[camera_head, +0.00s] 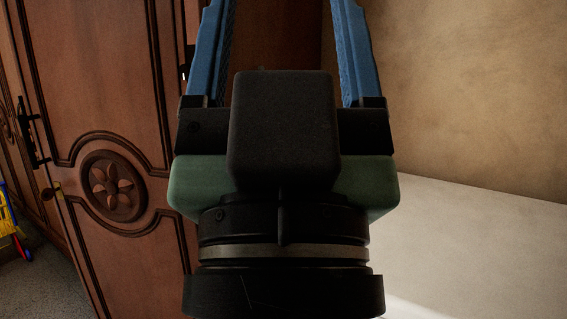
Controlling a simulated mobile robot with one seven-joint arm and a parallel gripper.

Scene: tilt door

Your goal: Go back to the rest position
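My gripper (283,40) fills the middle of the head view, its two blue fingers pointing up and away. The fingers stand wide apart with nothing seen between them, and their tips are cut off by the top edge. A brown carved wooden door (105,130) with a round flower medallion stands at the left, turned at an angle. The left finger overlaps the wood behind it in the picture; whether it touches cannot be told. A dark handle (30,130) shows at the left of the door.
A beige wall (455,90) stands at the right, with a pale smooth surface (470,245) below it. A blue, yellow and red object (10,225) is at the far left edge, above a grey speckled floor (35,290).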

